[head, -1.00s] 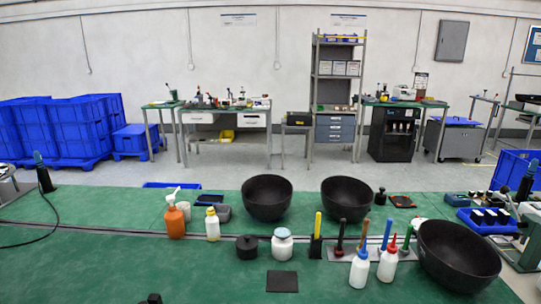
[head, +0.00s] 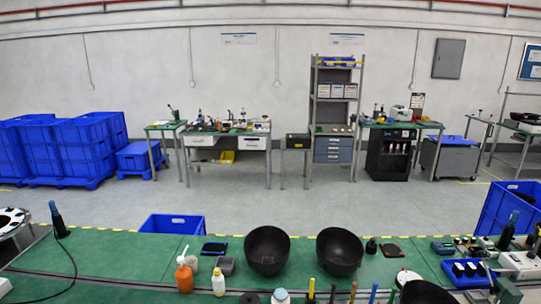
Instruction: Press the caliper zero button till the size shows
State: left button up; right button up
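I cannot make out a caliper or its zero button in the head view. The green workbench (head: 120,250) runs along the bottom of the picture. A small teal and dark device (head: 443,247) lies on its right part, and a dark flat device with a bluish face (head: 214,248) lies left of the bowls; both are too small to read. Neither of my grippers shows in this view.
Two black bowls (head: 267,251) (head: 340,252) stand mid-bench. An orange bottle (head: 184,276) and a white bottle (head: 218,282) stand left of them. A blue tray (head: 468,273) holds parts at the right. Blue bins (head: 172,224) (head: 508,208) stand beyond the bench.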

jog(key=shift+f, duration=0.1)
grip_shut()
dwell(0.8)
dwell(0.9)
